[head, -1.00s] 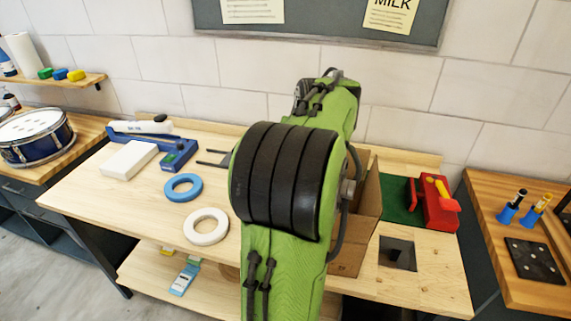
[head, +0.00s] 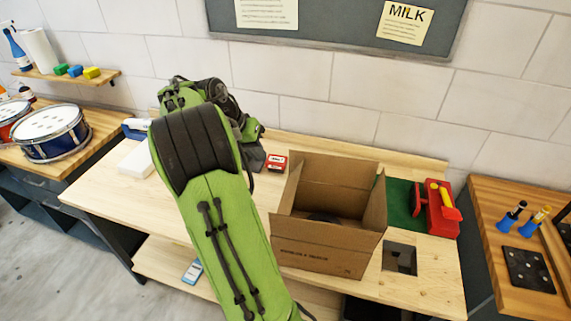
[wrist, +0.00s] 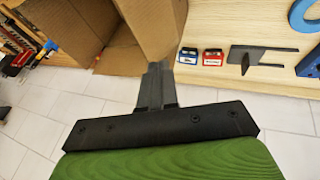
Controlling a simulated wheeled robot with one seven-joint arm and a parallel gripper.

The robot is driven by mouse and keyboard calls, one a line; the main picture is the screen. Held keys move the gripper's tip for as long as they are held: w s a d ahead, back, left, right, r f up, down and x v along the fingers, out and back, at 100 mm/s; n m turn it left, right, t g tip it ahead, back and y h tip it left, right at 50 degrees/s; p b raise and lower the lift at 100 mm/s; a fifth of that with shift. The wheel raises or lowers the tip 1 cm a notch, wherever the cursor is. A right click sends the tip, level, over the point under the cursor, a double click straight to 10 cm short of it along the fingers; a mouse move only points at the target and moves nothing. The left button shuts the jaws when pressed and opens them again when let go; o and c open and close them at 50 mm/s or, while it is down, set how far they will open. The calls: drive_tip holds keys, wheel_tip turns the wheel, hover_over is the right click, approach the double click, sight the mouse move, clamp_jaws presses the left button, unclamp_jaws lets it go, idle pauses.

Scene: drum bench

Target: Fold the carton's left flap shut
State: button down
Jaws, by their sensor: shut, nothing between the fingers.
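The brown cardboard carton (head: 315,255) stands on the wooden bench with its top open. Its back, left and right panels stand up, and a dark round thing (head: 322,217) lies inside. In the wrist view the carton (wrist: 65,35) fills the upper left, with an upright cardboard panel (wrist: 152,22) at its right side. My gripper (wrist: 155,68) is shut and empty, its fingertips close to the lower end of that panel. I cannot tell whether they touch it. In the head view my arm stands left of the carton and the fingertips cannot be made out.
A red small box (head: 276,162) sits behind and left of the carton; a blue one (wrist: 188,56) is beside it in the wrist view. A red tool (head: 438,210) on green and a square hole (head: 400,257) lie to the right. A dark forked piece (wrist: 262,55) lies on the bench.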

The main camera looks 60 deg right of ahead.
drive_tip(key=b, duration=0.2)
approach(295, 186)
wheel_tip(295, 186, down, 3)
drive_tip(key=w+d, duration=0.1)
drive_tip(key=w, duration=0.1)
drive_tip(key=shift+s+d+f+p, duration=0.25)
drive_tip(key=shift+s+d+f, duration=0.05)
drive_tip(key=shift+s+f, duration=0.2)
drive_tip(key=shift+s+d+f+p, duration=0.2)
drive_tip(key=shift+s+d+f, duration=0.1)
drive_tip(key=shift+s+f, duration=0.15)
drive_tip(key=shift+s+d+f, duration=0.1)
drive_tip(key=shift+s+f, duration=0.15)
drive_tip(key=shift+s, duration=0.35)
